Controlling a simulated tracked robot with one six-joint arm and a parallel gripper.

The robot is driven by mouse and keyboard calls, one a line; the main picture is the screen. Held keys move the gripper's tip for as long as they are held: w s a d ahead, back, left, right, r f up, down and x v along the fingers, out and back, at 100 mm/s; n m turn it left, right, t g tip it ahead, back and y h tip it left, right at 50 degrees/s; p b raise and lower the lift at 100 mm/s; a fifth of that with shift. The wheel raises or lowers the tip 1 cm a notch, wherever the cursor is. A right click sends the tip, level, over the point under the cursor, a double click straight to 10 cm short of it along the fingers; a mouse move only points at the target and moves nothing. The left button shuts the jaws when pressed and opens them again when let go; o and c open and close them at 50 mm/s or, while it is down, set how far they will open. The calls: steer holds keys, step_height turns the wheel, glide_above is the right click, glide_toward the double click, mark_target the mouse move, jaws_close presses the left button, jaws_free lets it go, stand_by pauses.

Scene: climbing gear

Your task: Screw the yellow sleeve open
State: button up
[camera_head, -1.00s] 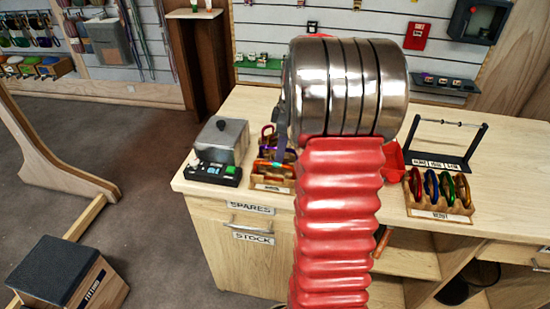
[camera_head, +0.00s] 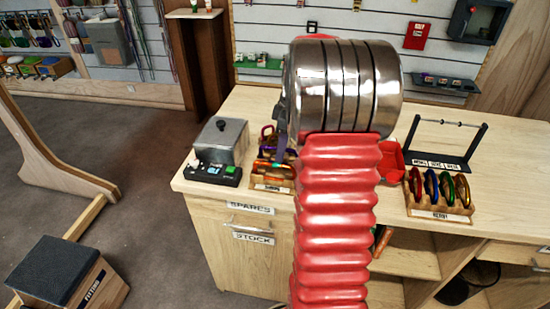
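I cannot make out a yellow sleeve for certain. A second small rack (camera_head: 271,186), left of my arm, holds purple, red and orange carabiners, partly covered. My arm, a steel cylinder over red bellows, fills the middle. Only a thin grey part of what looks like my gripper (camera_head: 282,138) shows at the cylinder's left edge, above the left rack. Its fingertips and anything between them are hidden.
A grey lidded box (camera_head: 221,140) and a black tray of small coloured parts (camera_head: 212,173) stand at the bench's left. A red bin (camera_head: 391,161) is partly behind my arm. A black bar stand (camera_head: 445,140) stands at the back right. The bench top between is mostly clear.

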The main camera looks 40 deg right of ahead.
steer(key=shift+w+d, duration=0.3)
steer(key=shift+d, duration=0.1)
stand_by(0.3)
steer(key=shift+r, duration=1.45)
steer(key=shift+a, duration=0.1)
steer(key=shift+s+a, duration=0.7)
steer(key=shift+a, duration=0.15)
steer(key=shift+f, duration=0.1)
steer(key=shift+w+d+f, duration=0.15)
steer(key=shift+w+f, duration=0.05)
steer(key=shift+f, duration=0.5)
steer(key=shift+w+d+f, duration=0.15)
steer(key=shift+f, duration=0.5)
steer(key=shift+w+d, duration=0.1)
steer(key=shift+w+d, duration=0.35)
steer(key=shift+d, duration=0.1)
